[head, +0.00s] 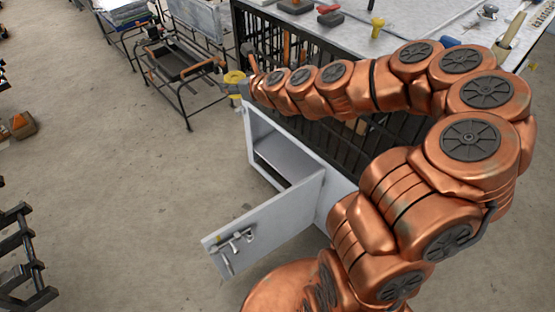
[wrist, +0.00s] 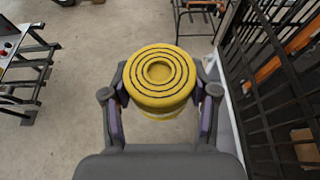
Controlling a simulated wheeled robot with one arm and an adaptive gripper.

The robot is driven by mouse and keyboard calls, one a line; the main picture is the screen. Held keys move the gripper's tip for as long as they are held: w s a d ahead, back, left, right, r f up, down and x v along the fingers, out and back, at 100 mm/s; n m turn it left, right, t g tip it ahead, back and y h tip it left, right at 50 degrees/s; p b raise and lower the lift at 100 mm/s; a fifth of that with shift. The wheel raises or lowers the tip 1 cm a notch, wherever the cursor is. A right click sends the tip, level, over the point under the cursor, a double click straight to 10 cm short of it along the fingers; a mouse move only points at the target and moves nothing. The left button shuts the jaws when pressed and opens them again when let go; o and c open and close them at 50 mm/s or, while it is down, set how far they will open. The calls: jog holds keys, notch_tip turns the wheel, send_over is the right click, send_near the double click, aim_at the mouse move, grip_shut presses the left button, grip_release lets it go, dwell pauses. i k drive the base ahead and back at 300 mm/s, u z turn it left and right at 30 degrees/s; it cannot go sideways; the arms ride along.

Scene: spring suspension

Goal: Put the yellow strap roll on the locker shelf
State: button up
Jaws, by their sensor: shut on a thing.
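The yellow strap roll (wrist: 159,76) is round with dark rings on its top face, and it sits between the fingers of my gripper (wrist: 160,103) in the wrist view. My gripper is shut on it and holds it above the floor. In the head view the roll (head: 234,77) shows at the far end of my arm, at the left of the locker's top. The grey locker (head: 262,110) stands below it with its door (head: 268,228) swung open. The locker shelf (head: 285,160) shows inside, partly shaded. The roll is outside the locker, apart from the shelf.
A workbench (head: 350,40) with tools and a dark barred side stands behind the locker. A metal cart (head: 180,70) stands at the back left. The open door juts into the floor space. The floor left of the locker is clear.

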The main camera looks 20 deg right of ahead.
aim_at(290, 158)
jog(key=u, duration=2.4)
jog(key=i, duration=2.55)
jog(key=z, duration=3.3)
jog(key=i, duration=2.35)
jog(key=z, duration=0.25)
